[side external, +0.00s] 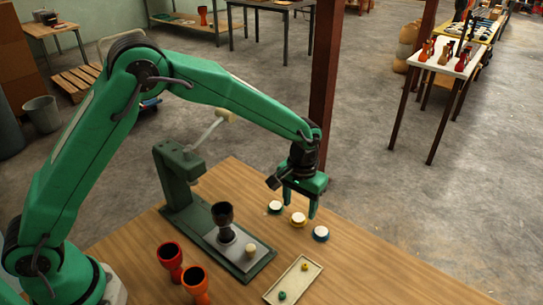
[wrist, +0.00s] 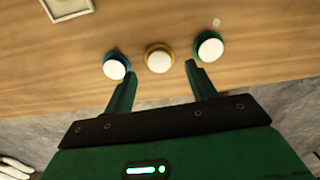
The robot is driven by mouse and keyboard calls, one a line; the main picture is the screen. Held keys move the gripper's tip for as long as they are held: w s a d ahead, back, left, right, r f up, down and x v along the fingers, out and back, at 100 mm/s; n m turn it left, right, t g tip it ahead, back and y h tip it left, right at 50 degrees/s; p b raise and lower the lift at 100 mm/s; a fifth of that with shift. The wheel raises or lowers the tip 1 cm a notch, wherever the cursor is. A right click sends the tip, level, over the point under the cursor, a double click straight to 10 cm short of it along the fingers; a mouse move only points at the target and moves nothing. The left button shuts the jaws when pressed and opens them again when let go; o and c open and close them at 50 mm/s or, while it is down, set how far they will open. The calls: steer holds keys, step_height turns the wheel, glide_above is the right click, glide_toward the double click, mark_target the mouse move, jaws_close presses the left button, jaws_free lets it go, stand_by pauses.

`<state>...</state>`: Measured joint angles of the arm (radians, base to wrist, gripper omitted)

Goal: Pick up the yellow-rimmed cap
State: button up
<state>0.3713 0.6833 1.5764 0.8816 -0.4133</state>
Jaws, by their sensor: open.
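The yellow-rimmed cap (side external: 298,219) has a white top and stands on the wooden table as the middle one of three caps in a row. It also shows in the wrist view (wrist: 159,59), ahead of the space between my fingers. My gripper (side external: 300,205) is open and empty, pointing down over the row of caps. In the wrist view its two green fingers (wrist: 156,78) are spread, one toward each side of the yellow-rimmed cap. The green-rimmed cap (wrist: 208,47) is by the right fingertip and the blue-rimmed cap (wrist: 116,67) by the left fingertip. I cannot tell whether the fingers touch anything.
A green press (side external: 185,190) holds a dark goblet drum (side external: 223,215) on its base. Red (side external: 171,258) and orange (side external: 196,283) goblet drums stand at the front. A shallow tray (side external: 272,297) holds small green and yellow pieces. Bare table (side external: 390,275) lies to the right.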

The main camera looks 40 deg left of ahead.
mark_target(299, 217)
steer(key=shift+f, duration=1.9)
steer(key=c, duration=0.9)
